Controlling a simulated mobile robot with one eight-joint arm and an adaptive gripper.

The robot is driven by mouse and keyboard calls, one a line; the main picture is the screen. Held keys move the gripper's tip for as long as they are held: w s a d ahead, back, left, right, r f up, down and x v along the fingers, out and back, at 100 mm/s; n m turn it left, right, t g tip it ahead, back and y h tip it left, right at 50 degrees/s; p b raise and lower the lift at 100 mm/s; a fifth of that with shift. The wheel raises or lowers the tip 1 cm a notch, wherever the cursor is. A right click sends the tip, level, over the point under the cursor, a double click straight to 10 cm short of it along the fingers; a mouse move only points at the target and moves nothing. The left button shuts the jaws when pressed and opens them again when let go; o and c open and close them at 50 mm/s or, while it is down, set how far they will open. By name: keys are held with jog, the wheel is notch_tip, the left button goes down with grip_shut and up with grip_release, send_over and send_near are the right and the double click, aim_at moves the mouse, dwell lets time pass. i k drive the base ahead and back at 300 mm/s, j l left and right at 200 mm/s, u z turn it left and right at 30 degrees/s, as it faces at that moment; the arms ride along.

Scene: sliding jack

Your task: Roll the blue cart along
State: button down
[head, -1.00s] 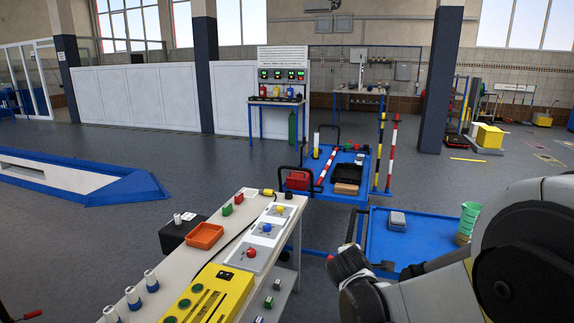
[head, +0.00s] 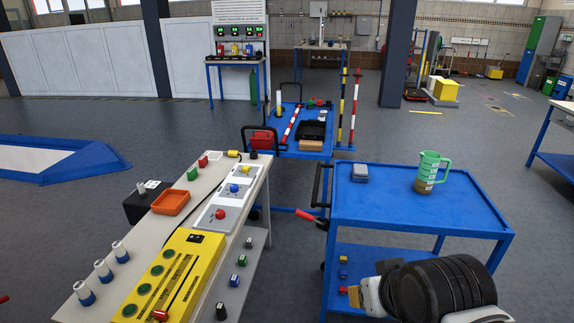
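A blue cart (head: 400,207) stands at the right in the head view, with a flat top shelf and a lower shelf. Its dark upright push handle (head: 322,187) is on its left end. A green measuring jug (head: 430,172) and a small grey box (head: 360,172) stand on its top. A second, smaller blue cart (head: 345,154) stands farther back, carrying tools and boxes. My arm (head: 440,287) shows at the bottom right, in front of the near cart's lower shelf. No gripper fingers can be made out, and no contact with either cart shows.
A long workbench (head: 75,312) with a yellow panel (head: 175,285) and an orange tray (head: 171,202) stands left of the near cart. A red-and-black bar (head: 307,215) sticks out between them. Striped posts (head: 354,105) stand behind. Open floor lies at the back right.

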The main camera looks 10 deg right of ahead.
aim_at(457, 206)
jog(key=i+j+z, duration=0.1)
jog(key=j+z, duration=0.2)
jog(key=j, duration=0.15)
jog(key=j+z, duration=0.25)
jog(key=j, duration=0.15)
jog(key=i+j+z, duration=0.2)
jog(key=i, duration=0.35)
jog(key=i+j+z, duration=0.15)
jog(key=i, duration=0.4)
jog(key=i+j+z, duration=0.2)
jog(key=i+j, duration=0.15)
jog(key=i, duration=0.15)
